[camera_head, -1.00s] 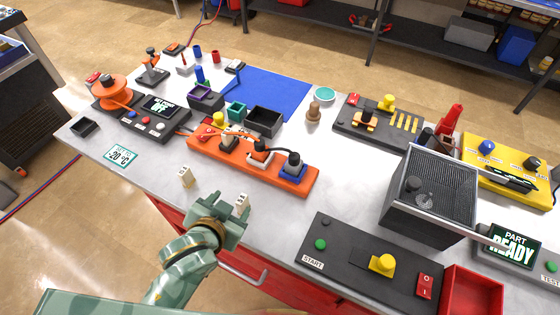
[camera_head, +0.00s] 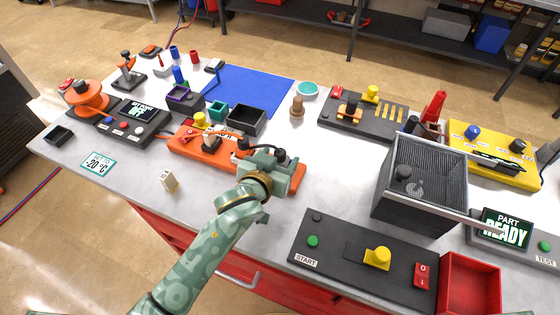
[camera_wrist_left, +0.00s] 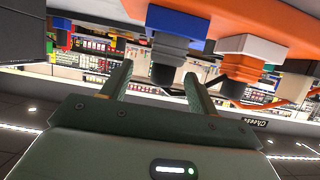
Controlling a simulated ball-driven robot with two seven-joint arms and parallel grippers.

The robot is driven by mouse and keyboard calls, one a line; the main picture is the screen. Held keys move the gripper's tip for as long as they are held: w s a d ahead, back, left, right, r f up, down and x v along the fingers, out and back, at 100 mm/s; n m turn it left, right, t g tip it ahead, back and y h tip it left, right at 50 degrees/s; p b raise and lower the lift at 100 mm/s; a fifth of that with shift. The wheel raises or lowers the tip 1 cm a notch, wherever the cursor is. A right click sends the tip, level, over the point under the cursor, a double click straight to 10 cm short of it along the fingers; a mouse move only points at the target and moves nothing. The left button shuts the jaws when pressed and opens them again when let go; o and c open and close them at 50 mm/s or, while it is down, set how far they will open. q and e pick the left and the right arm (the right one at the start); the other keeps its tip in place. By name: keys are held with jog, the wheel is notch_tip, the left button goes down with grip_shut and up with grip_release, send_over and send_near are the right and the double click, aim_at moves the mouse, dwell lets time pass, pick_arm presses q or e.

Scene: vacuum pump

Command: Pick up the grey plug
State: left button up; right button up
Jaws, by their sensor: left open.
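In the head view an orange power strip (camera_head: 183,146) lies on the bench and bears several plugs. In the left wrist view, which looks upside down, a dark grey plug (camera_wrist_left: 164,68) sits at the blue socket (camera_wrist_left: 178,22). The open fingers of my left gripper (camera_wrist_left: 158,76) are either side of it; contact cannot be told. My right gripper is not in view.
A black open bin (camera_head: 245,120) and a teal box (camera_head: 217,112) stand behind the strip. A white block (camera_head: 168,181) stands near the front edge. A black START panel (camera_head: 335,252) and a mesh basket (camera_head: 425,190) lie right. An orange cable (camera_wrist_left: 285,103) runs near the fingers.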

aim_at(283, 152)
pick_arm(q)
jog(key=b+x, duration=0.1)
jog(key=x, duration=0.3)
jog(key=shift+w+a+f, duration=0.1)
jog(key=shift+w+f, duration=0.1)
jog(key=shift+w, duration=0.05)
jog(key=shift+s+r, duration=0.1)
jog(key=c, duration=1.1)
